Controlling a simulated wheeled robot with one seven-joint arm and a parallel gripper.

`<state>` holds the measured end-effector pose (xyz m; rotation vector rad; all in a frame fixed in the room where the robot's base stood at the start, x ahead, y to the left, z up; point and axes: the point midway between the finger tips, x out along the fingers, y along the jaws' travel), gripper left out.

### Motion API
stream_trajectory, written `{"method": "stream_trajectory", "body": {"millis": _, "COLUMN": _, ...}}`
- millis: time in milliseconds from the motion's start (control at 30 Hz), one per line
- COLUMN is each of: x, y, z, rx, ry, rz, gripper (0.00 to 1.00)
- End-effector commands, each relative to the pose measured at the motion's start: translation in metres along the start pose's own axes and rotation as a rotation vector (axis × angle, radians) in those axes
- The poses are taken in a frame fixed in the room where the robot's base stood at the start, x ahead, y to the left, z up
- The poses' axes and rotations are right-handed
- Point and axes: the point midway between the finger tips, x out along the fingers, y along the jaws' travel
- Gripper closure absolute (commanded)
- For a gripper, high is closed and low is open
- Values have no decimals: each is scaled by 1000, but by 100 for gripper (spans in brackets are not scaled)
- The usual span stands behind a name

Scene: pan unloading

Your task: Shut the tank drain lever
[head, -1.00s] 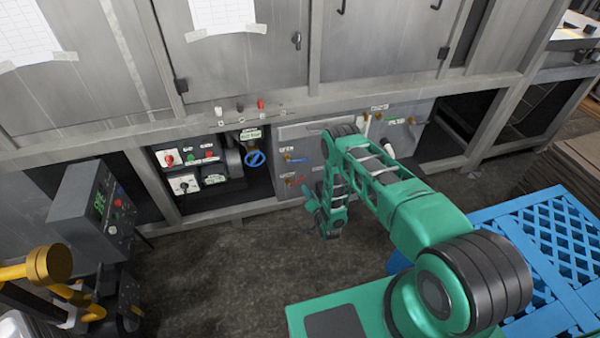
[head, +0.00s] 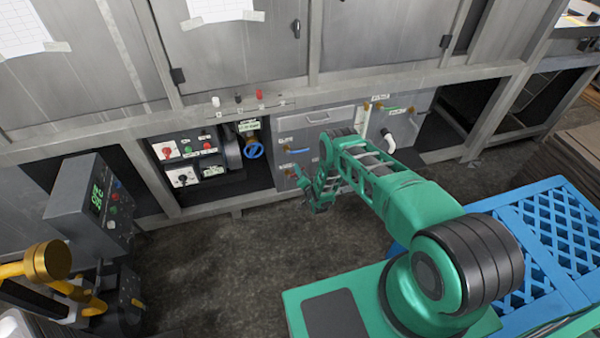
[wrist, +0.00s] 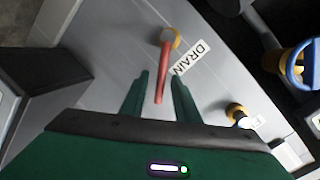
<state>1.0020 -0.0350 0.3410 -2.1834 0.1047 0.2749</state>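The drain lever (wrist: 164,72) is a red handle on a brass-coloured pivot, beside a white DRAIN label (wrist: 190,58) on the grey panel. In the wrist view my gripper (wrist: 160,78) is open, with one green finger on each side of the lever's free end. Gaps show between the lever and both fingers; I cannot tell the depth between them. In the head view my gripper (head: 303,177) is at the lower left of the panel and hides most of the red lever.
A blue-handled lever (head: 298,150) sits just above on the same panel. A blue handwheel valve (head: 254,151) is in the open bay to the left. Frame posts border the bay. A blue pallet (head: 550,235) stands at the right.

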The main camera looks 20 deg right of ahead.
Motion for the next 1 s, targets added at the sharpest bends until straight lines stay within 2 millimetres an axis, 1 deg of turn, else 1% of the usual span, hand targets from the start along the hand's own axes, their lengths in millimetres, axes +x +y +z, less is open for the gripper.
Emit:
{"method": "stream_trajectory", "body": {"millis": 133, "x": 6, "y": 0, "z": 0, "rx": -1, "ry": 0, "rz": 1, "gripper": 71}}
{"method": "stream_trajectory", "body": {"millis": 433, "x": 8, "y": 0, "z": 0, "rx": -1, "ry": 0, "rz": 1, "gripper": 71}}
{"method": "stream_trajectory", "body": {"millis": 533, "x": 8, "y": 0, "z": 0, "rx": -1, "ry": 0, "rz": 1, "gripper": 95}}
{"method": "stream_trajectory", "body": {"millis": 567, "x": 8, "y": 0, "z": 0, "rx": -1, "ry": 0, "rz": 1, "gripper": 100}}
{"method": "stream_trajectory", "body": {"millis": 833, "x": 6, "y": 1, "z": 0, "rx": 2, "ry": -1, "rz": 1, "gripper": 100}}
{"method": "stream_trajectory", "body": {"millis": 1000, "x": -4, "y": 7, "z": -1, "rx": 29, "ry": -4, "rz": -1, "gripper": 100}}
